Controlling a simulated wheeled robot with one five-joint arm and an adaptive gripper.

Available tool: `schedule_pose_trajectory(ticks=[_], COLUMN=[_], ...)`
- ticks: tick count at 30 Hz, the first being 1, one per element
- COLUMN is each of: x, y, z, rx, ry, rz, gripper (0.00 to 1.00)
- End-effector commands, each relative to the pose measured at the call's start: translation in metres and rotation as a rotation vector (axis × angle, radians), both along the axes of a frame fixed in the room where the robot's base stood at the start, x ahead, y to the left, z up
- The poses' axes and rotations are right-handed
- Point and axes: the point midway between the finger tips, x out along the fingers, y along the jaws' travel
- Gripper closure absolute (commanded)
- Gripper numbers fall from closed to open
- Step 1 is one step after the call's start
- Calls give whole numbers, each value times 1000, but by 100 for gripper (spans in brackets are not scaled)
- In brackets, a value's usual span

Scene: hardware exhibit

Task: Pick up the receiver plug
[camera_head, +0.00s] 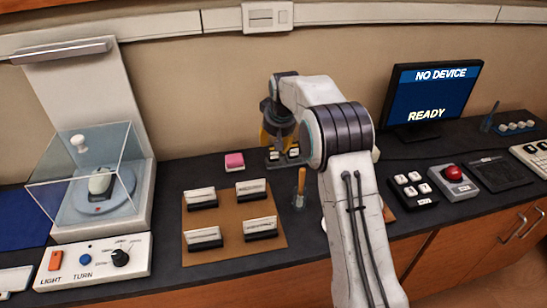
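I cannot pick out the receiver plug with certainty. Small white-topped pieces sit in a dark holder (283,157) at the back of the counter, directly below my gripper (280,143). My gripper points down at the far end of my white arm, over or close to that holder. Its fingertips are small and partly lost against the dark and yellow parts there, so I cannot tell whether they are open or touch anything. My arm hides part of the counter beside and behind it.
Left of my arm, a brown mat (222,210) carries several white-and-black blocks; a pink block (234,161) lies behind it. A wooden-handled tool (300,185) stands close to my arm. A clear case (90,180) is far left. A monitor (436,90) and button boxes (453,182) stand right.

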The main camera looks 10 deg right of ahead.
Motion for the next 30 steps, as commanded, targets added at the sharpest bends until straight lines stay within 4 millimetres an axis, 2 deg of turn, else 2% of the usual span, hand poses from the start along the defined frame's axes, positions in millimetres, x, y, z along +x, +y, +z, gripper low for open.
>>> schedule_pose_trajectory(ticks=[13, 24, 25, 30], x=[17, 20, 20, 20], y=[1, 1, 1, 1], z=[-43, -48, -48, -48], rx=[1, 0, 0, 0], ry=[1, -1, -1, -1], rz=[0, 0, 0, 0], gripper=[58, 58, 56, 71])
